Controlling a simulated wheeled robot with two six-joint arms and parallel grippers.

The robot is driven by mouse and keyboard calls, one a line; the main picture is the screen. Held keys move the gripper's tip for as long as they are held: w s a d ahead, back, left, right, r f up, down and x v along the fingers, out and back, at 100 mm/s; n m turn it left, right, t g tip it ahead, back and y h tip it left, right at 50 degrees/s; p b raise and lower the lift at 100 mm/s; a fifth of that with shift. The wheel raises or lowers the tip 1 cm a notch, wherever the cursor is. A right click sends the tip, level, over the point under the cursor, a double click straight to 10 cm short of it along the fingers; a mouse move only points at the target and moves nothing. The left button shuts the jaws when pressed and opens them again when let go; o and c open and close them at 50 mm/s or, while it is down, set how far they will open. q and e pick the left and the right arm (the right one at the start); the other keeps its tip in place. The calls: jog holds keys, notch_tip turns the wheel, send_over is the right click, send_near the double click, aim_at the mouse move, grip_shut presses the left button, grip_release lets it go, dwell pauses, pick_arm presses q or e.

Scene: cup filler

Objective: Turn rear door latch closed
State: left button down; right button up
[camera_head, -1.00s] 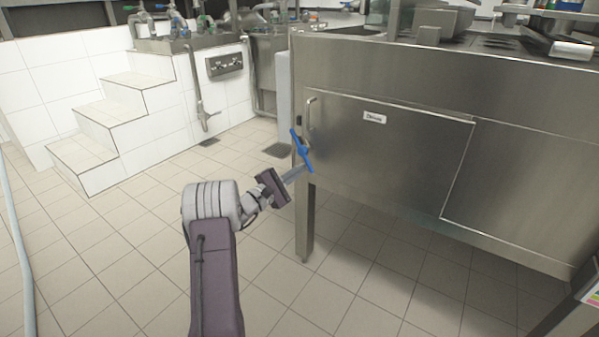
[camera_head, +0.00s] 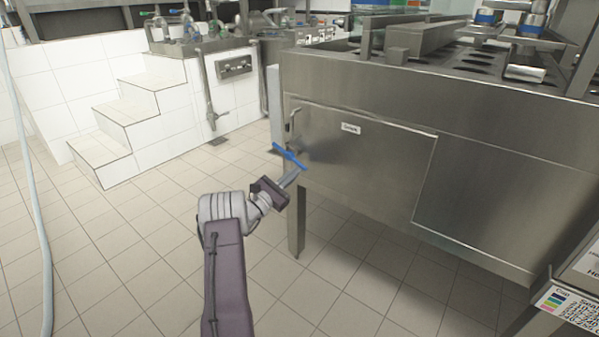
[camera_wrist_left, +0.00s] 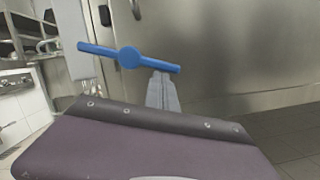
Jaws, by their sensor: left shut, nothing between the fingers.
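The blue latch handle (camera_head: 288,156) is at the left edge of the steel door (camera_head: 365,155) of the machine. In the head view it slants from upper left to lower right. In the left wrist view the blue latch (camera_wrist_left: 129,57) shows a round hub with two arms, lying nearly level and dipping a little to the right. My left gripper (camera_head: 297,173) is shut and empty, with its tip close under the latch's right arm. In the left wrist view the gripper tip (camera_wrist_left: 163,78) seems to meet that arm; touching cannot be told for sure. My right gripper is not in view.
A bent metal door handle (camera_head: 295,118) is just above the latch. A machine leg (camera_head: 296,228) stands below it. White tiled steps (camera_head: 125,125) are at the left, and a pale hose (camera_head: 35,220) runs down the left side. The tiled floor between is clear.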

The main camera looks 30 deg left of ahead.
pick_arm(q)
jog(key=shift+d+r+n+y+p, duration=0.3)
jog(key=shift+d+r+n+p, duration=0.2)
jog(key=shift+r+n+p, duration=0.5)
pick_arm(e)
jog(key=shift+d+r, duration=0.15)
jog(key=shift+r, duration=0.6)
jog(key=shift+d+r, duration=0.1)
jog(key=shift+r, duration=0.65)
pick_arm(q)
jog(key=shift+d+f+p, duration=0.1)
jog(key=shift+f+p, duration=0.05)
jog(key=shift+p, duration=0.15)
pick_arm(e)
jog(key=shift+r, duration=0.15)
pick_arm(q)
jog(key=s+f+p, duration=0.1)
jog(key=s+f, duration=0.5)
jog(key=s, duration=0.3)
jog(key=shift+s+a+f, duration=0.35)
jog(key=shift+s+a, duration=0.05)
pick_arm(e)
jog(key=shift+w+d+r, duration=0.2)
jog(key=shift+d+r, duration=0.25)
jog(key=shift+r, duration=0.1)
